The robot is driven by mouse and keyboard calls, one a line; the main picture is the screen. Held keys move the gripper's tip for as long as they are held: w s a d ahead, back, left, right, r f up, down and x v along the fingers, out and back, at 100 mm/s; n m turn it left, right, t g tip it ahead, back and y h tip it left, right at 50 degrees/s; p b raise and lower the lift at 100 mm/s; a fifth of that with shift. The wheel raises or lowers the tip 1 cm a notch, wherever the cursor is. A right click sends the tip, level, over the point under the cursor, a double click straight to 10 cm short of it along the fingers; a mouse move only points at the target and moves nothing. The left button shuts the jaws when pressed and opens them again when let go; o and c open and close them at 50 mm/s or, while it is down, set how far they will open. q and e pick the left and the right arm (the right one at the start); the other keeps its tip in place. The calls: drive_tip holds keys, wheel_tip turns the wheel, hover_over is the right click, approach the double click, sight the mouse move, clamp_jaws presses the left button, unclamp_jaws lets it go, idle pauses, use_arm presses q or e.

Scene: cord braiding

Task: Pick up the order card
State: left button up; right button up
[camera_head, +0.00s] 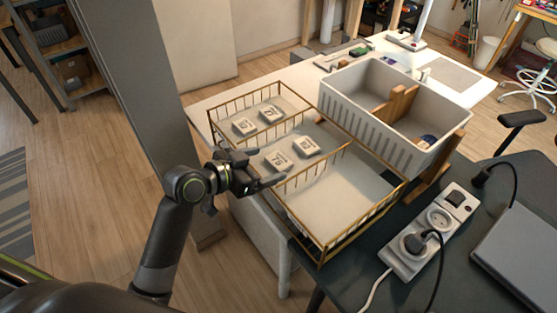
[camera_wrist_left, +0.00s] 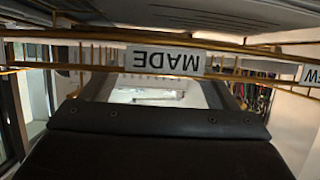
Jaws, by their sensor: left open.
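Several small white blocks with dark markings lie in a brass wire tray (camera_head: 327,246), among them one at the tray's left (camera_head: 244,126) and one nearer its middle (camera_head: 306,147). I cannot tell which thing, if any, is the order card. My left gripper (camera_head: 266,169) is open at the tray's left edge, beside the blocks, with nothing seen between its fingers. In the left wrist view a white label reading MADE (camera_wrist_left: 165,61) hangs upside down on a brass rail (camera_wrist_left: 90,37). My right gripper is not in view.
A white ribbed bin (camera_head: 385,120) with a wooden divider stands behind the tray. A power strip (camera_head: 428,232) with a plugged-in cable and a grey laptop-like slab (camera_head: 520,255) lie at the right. The tray's front compartment looks empty.

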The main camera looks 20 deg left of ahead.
sight(279, 160)
use_arm(q)
drive_tip(key=x, duration=0.3)
drive_tip(key=shift+w+d+f, duration=0.1)
drive_tip(key=shift+w+d, duration=0.1)
drive_tip(key=c, duration=1.1)
